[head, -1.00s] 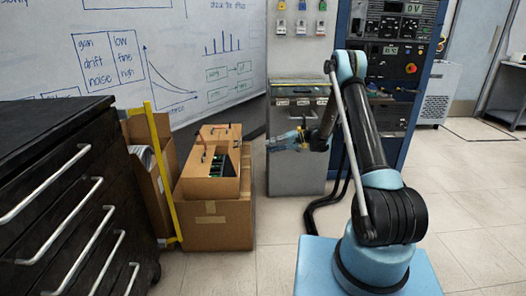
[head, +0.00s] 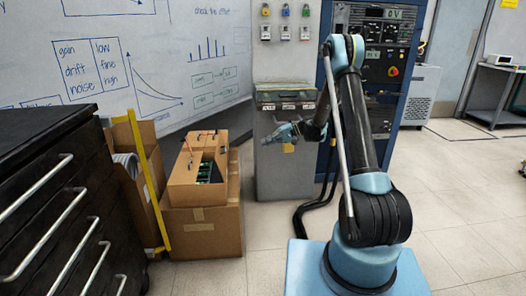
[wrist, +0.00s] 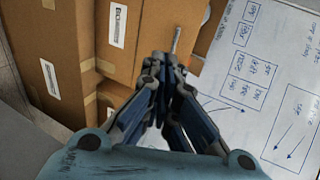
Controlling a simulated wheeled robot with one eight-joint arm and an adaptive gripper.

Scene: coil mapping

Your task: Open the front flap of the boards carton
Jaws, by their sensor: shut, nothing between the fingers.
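The boards carton (head: 183,194) is an open brown box with green boards (head: 206,172) showing inside. It sits on a larger closed carton (head: 204,234), left of centre in the head view. Brown flaps and small red-tipped pieces show around its top; which panel is the front flap I cannot tell for sure. My gripper (head: 268,140) is to the right of the carton, in front of the grey cabinet, apart from the carton. In the wrist view my gripper (wrist: 163,62) is shut and empty, with brown cardboard (wrist: 155,30) behind its fingertips.
A black drawer cabinet (head: 45,190) with silver handles stands at the left. A yellow upright frame (head: 148,180) stands between it and the cartons. A whiteboard (head: 130,60) is behind. The grey cabinet (head: 285,175) is right of the cartons. Floor in front is clear.

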